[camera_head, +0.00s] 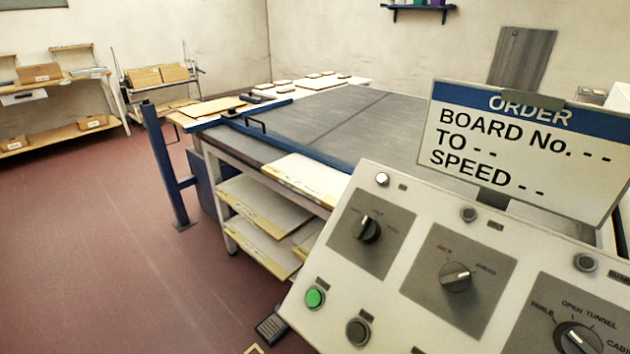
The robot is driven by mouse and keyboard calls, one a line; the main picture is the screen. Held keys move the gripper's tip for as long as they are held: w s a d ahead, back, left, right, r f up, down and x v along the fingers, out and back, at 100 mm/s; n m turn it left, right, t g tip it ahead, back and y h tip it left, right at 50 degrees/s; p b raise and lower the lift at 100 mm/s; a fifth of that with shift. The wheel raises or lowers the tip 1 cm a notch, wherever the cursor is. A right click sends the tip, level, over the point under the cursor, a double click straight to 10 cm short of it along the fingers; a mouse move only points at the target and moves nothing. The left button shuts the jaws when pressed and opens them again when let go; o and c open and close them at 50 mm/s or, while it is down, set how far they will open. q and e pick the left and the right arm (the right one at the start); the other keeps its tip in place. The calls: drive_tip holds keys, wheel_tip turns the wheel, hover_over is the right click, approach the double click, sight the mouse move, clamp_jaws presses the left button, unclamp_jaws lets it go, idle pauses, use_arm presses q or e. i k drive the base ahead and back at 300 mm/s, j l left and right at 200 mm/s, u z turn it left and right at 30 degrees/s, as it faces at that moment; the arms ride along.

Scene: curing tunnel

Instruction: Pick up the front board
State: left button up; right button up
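Several boards are in view, and I cannot tell which one the task calls the front board. A pale board (307,177) lies at the near edge of the grey table (345,118), partly hidden by the control panel. A tan board (213,107) lies at the table's far left end, beside a blue bar. Two tan boards (160,75) lean in a wire rack by the back wall. More pale boards (262,200) lie on the shelves under the table. Neither of my grippers shows in this view.
A control panel (400,225) with knobs and a green button (314,297) fills the lower right. An order sign (525,150) stands above it. A blue post (166,160) rises from the floor. Shelves (55,133) with small boxes stand left.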

sight(323, 184)
drive_tip(key=i+j, duration=0.25)
drive_tip(key=i+j+z, duration=0.15)
drive_tip(key=j, duration=0.35)
drive_tip(key=i+j, duration=0.35)
drive_tip(key=z, duration=0.05)
